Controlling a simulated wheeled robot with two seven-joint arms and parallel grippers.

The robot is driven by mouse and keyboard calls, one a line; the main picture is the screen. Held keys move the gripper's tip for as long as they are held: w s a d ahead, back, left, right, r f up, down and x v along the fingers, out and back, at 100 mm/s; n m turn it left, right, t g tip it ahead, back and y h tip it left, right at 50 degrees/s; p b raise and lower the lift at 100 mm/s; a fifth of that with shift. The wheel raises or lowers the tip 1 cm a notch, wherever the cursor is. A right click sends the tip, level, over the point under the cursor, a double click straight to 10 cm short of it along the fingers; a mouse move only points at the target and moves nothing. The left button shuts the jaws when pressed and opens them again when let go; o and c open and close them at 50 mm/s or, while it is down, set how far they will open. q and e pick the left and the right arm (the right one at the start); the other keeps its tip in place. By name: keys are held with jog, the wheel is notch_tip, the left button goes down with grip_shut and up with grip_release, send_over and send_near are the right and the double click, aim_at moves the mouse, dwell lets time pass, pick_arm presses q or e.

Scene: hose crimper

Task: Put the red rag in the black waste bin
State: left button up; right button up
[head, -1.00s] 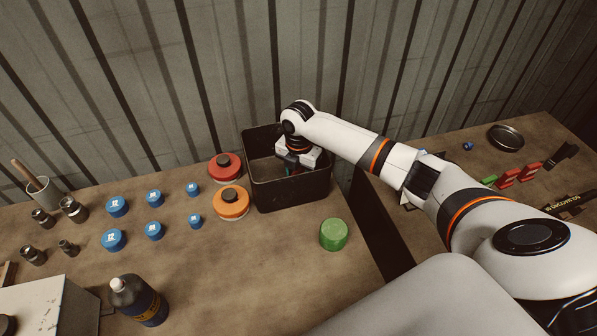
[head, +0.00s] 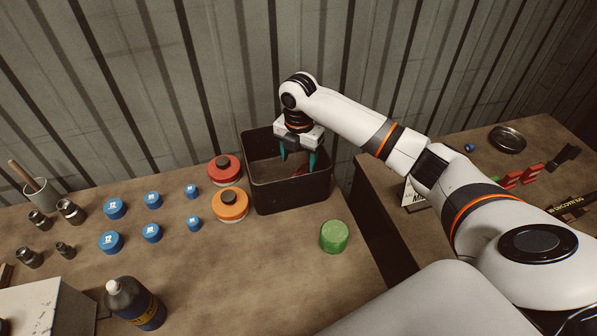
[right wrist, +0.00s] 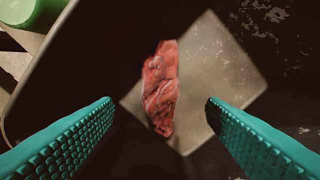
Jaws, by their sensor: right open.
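The red rag (right wrist: 160,88) lies crumpled inside the black waste bin, seen in the right wrist view between and beyond my fingers. The black waste bin (head: 290,195) stands on the bench against the wall; its pale inner floor also shows in the right wrist view (right wrist: 215,85). My right gripper (head: 298,161) points down over the bin, with its teal fingertips at about the bin's opening. It is open and empty, with clear gaps between each finger and the rag. In the head view the bin's front wall and my gripper hide most of the rag. My left gripper is not in view.
An orange container (head: 230,204) and a red container (head: 224,169) stand close left of the bin. A green container (head: 334,236) stands in front of it. Several blue caps and a dark bottle (head: 135,302) are farther left. A gap separates the two benches.

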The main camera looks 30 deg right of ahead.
notch_tip(320, 180, up, 5)
jog(key=shift+r+b, duration=0.15)
jog(key=shift+b, duration=0.15)
dwell(0.4)
